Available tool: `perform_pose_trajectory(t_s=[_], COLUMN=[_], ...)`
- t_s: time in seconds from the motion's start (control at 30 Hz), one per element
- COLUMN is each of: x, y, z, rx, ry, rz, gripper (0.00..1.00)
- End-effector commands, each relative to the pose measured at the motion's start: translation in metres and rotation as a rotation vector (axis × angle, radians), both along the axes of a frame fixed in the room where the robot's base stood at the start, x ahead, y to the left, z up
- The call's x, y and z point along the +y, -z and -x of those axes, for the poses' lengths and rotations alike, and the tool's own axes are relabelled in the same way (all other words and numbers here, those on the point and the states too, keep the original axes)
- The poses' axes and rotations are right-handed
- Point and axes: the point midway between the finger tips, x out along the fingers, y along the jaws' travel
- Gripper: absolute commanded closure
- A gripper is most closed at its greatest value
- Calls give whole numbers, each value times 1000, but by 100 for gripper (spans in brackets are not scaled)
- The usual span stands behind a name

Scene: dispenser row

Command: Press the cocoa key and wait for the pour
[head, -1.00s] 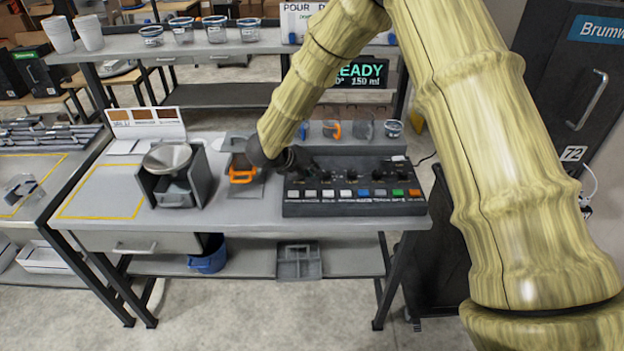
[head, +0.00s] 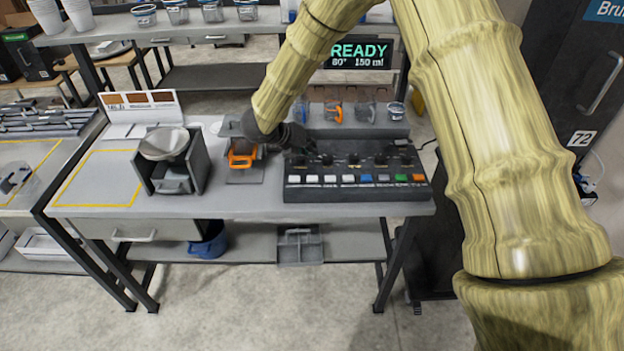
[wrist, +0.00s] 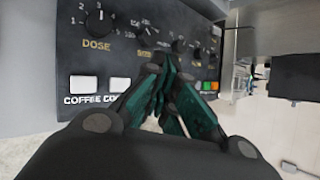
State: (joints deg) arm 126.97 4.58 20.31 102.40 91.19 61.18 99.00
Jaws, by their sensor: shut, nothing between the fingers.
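The control panel (head: 345,193) is a dark box with a row of coloured keys and several knobs. In the wrist view a white key labelled COFFEE (wrist: 85,83) sits beside a second white key (wrist: 120,84). The second key's label starts with "CO" and the rest is hidden behind my gripper, so I cannot confirm it as cocoa. My gripper (wrist: 163,72) is shut and empty, its dark green fingertips over the panel near the knobs. In the head view my gripper (head: 318,154) is at the panel's back left. Contact cannot be told. The display (head: 358,53) reads READY, 80°, 150 ml.
A metal hopper (head: 165,143) in a grey stand is further left. Several cups stand behind the panel, including an orange one (head: 334,112). The bench front is clear.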

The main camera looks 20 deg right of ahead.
Motion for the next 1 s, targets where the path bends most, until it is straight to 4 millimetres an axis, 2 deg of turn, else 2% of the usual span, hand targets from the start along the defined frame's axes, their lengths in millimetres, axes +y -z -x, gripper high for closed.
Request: perform_pose_trajectory(t_s=[0.5,0.7,1.0], x=[1,2,1], y=[60,68,68], z=[-1,-1,0], rx=[-1,-1,0], ry=[-2,-2,-3], rz=[0,0,1], gripper=[100,100,100])
